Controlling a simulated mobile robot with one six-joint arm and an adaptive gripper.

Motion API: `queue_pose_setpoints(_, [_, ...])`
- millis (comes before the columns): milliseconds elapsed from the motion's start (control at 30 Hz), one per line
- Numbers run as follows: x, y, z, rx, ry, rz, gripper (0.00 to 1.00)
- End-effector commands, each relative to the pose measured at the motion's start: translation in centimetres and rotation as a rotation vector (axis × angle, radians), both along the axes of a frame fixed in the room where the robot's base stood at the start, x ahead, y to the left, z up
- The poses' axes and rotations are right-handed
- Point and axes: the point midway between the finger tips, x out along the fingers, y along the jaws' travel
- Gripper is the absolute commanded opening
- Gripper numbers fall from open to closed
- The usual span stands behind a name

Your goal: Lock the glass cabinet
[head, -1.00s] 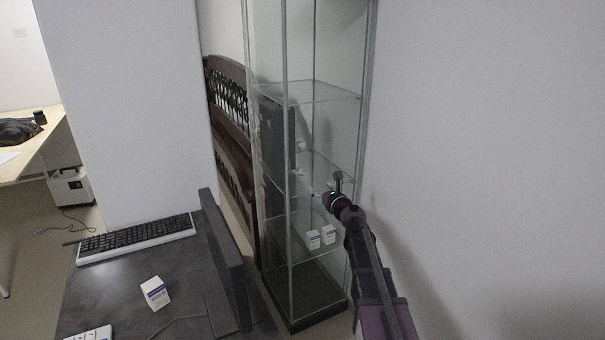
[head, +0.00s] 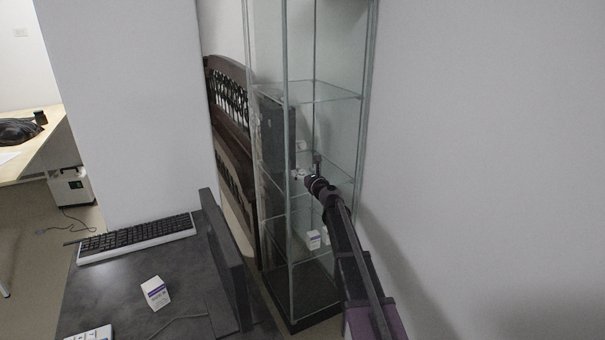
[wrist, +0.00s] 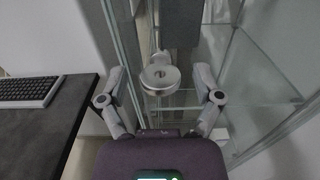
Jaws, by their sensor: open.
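The tall glass cabinet (head: 287,120) stands against the wall, its front door looking closed. A small silver lock with a round ring-like head (wrist: 160,76) sits at the cabinet's front; in the head view it is a small pale fitting (head: 299,174) beside my gripper. My gripper (head: 308,178) is at the cabinet front at mid height. In the wrist view my gripper (wrist: 160,98) is open, with one finger on each side of the ring head and a gap on both sides. Whether the lock is turned cannot be told.
A white medicine box (head: 314,239) stands on a lower cabinet shelf. A dark wooden bench (head: 232,130) is behind. A wall is close on the right.

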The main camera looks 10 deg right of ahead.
Motion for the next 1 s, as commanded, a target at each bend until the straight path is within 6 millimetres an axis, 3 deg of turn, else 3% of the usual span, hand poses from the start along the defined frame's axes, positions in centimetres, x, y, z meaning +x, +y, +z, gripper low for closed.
queue_pose_setpoints(367, [0.37, 0.1, 0.0, 0.0, 0.0, -0.001, 0.83])
queue_pose_setpoints(400, [0.37, 0.09, 0.0, 0.0, 0.0, -0.001, 0.8])
queue_pose_setpoints(467, [0.37, 0.09, 0.0, 0.0, 0.0, -0.001, 0.62])
queue_pose_setpoints(667, [0.36, 0.08, 0.0, 0.0, 0.0, -0.001, 0.03])
queue_pose_setpoints(1000, [0.42, 0.09, 0.01, -0.015, -0.005, 0.0, 0.0])
